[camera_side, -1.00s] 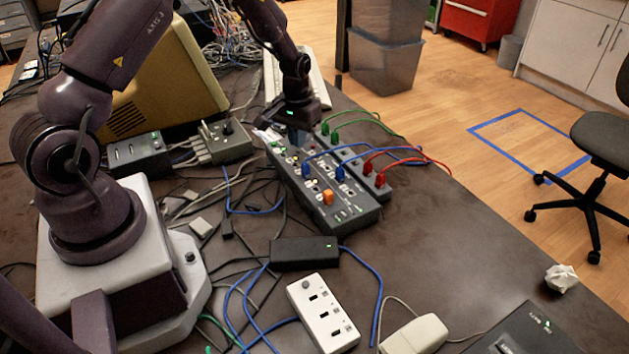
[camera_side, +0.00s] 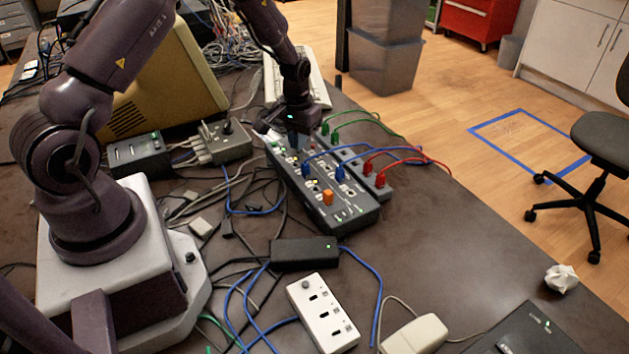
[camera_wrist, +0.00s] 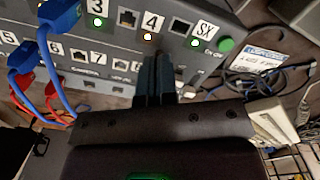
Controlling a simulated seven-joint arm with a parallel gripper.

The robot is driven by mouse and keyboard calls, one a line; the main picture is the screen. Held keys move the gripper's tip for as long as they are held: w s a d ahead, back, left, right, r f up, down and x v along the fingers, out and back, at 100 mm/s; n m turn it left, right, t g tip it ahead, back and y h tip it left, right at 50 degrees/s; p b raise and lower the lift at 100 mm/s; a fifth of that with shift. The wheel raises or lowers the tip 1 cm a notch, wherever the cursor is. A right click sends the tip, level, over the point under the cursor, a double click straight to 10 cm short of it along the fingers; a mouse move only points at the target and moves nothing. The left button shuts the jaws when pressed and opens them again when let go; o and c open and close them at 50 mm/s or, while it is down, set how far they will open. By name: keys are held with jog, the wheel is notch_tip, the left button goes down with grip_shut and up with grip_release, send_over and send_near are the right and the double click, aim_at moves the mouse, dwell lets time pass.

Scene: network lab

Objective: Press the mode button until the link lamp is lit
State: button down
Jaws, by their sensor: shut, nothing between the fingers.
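The dark switch box (camera_side: 350,216) lies on the desk with numbered ports and plugged cables. In the wrist view its panel (camera_wrist: 215,15) shows the labels 3, 4 and SX. A round green button (camera_wrist: 226,44) sits beside the SX label; I see no wording that names it the mode button. Other small lamps glow near ports 3 and 4. My gripper (camera_wrist: 160,60) is shut and empty, its fingertips over the panel below label 4, left of the green button. Contact cannot be told. In the side view it is over the box's far end.
Blue plugs (camera_wrist: 60,14) and red plugs (camera_wrist: 22,82) with cables stand on the left of the panel. Loose cables (camera_wrist: 255,80) lie to the right. A white socket box (camera_side: 322,314) and a black adapter (camera_side: 304,252) lie nearer. The desk's right side is mostly clear.

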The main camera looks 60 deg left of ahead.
aim_at(289, 160)
jog(key=shift+f, duration=0.4)
dwell(0.3)
jog(key=shift+r, duration=2.55)
jog(key=s, duration=0.1)
jog(key=s+d, duration=0.1)
jog(key=s+g, duration=0.1)
jog(key=shift+d+r, duration=0.15)
jog(key=shift+d, duration=0.1)
jog(key=s+d+r+m+t, duration=0.3)
jog(key=s+d+r, duration=0.4)
jog(key=r, duration=0.5)
jog(key=s+d+r+m+t, duration=0.3)
jog(key=s+d+r, duration=0.5)
jog(key=s+r, duration=0.2)
notch_tip(289, 160, up, 3)
jog(key=shift+d+f+t, duration=0.1)
jog(key=shift+d+t, duration=0.2)
